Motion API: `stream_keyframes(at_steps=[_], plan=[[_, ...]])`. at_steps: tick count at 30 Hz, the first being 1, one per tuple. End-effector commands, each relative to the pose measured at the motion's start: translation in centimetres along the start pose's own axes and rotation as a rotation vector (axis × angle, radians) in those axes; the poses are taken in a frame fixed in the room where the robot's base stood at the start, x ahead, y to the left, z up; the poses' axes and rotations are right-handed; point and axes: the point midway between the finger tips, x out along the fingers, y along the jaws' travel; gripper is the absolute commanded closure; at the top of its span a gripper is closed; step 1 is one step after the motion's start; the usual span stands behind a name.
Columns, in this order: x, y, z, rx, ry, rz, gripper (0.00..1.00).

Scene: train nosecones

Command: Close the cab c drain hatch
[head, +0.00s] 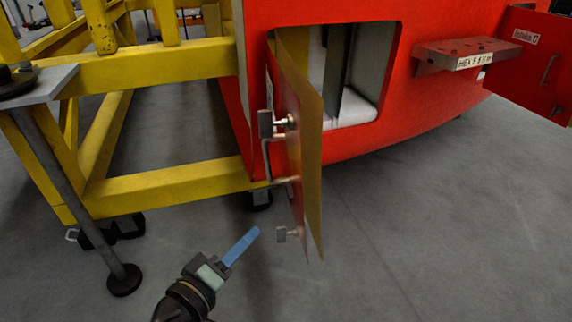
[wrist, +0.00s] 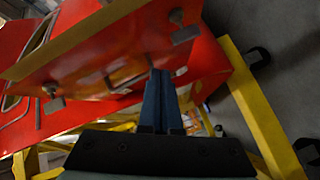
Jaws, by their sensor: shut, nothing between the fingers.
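A red hatch door (head: 311,150) stands swung open in the middle of the head view, seen nearly edge-on, with a yellowish inner face. Metal latch fittings and a handle show on its red side. Beside it is a rectangular opening (head: 358,75) in the red nosecone. I cannot read a label on this door. My gripper (head: 254,231), with blue fingers, is shut and empty, to the left of the door's lower part. In the wrist view the fingers (wrist: 160,75) point at or past the edge of a red panel (wrist: 110,60) with latches; contact cannot be told.
A yellow frame (head: 165,70) supports the nosecone at left. A labelled shelf (head: 465,55) juts out right of the opening. Another red panel (head: 530,65) with a handle and a small label, ending in a "C", stands at far right. Grey floor (head: 430,220) is clear at lower right.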

Motion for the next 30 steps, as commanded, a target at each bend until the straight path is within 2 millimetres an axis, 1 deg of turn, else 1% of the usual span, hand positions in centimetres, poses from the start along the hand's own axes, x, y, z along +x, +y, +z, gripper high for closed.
stream_keyframes(at_steps=[1,9,13,17,20,23,26,30], plan=[[-1.2,1.4,-0.6,-0.072,-0.014,0.012,1.0],[-5.9,3.2,-0.3,-0.393,-0.038,0.134,1.0],[-7.5,3.8,-0.3,-0.486,-0.029,0.183,1.0],[-8.2,3.9,-0.2,-0.529,-0.025,0.21,1.0],[-7.9,3.9,-0.1,-0.536,-0.024,0.217,1.0],[-6.7,4.1,-0.1,-0.535,-0.026,0.217,1.0],[-4.9,4.5,-0.2,-0.534,-0.027,0.217,1.0],[-1.9,5.1,-0.3,-0.533,-0.028,0.217,1.0]])
